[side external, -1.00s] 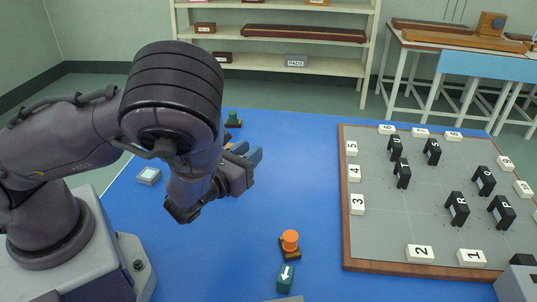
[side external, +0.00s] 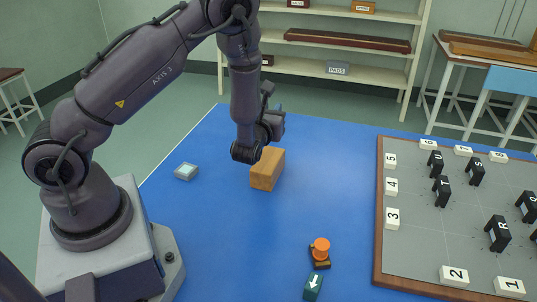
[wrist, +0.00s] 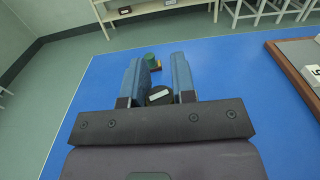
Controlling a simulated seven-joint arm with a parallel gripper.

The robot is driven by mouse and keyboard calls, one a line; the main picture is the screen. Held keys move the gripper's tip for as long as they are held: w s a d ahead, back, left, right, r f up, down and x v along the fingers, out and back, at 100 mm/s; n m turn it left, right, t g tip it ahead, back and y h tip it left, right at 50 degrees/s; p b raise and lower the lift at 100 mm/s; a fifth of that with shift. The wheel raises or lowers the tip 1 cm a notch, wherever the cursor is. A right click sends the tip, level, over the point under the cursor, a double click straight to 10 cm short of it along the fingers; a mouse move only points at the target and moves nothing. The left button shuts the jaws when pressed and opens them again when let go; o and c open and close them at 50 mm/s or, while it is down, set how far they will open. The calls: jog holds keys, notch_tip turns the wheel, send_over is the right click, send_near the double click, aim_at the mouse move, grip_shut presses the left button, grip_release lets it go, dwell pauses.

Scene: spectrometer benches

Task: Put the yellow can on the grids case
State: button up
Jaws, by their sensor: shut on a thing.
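No yellow can shows clearly in either view, and I cannot read a grids label on any case. My gripper (side external: 272,122) is over the far left part of the blue table, just above and beyond a wooden block (side external: 267,170) in the side view. In the wrist view its two blue fingers (wrist: 157,70) are close together around a dark, rounded thing (wrist: 160,97) with a pale strip. The fingers and palm hide part of that thing, and its kind is unclear.
A wood-edged board (side external: 379,215) is right. Behind, shelves hold a PADS case (side external: 338,69).

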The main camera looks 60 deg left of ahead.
notch_tip(320, 180, down, 8)
jog(key=shift+r, duration=0.2)
jog(key=shift+f, duration=0.1)
jog(key=o, duration=0.9)
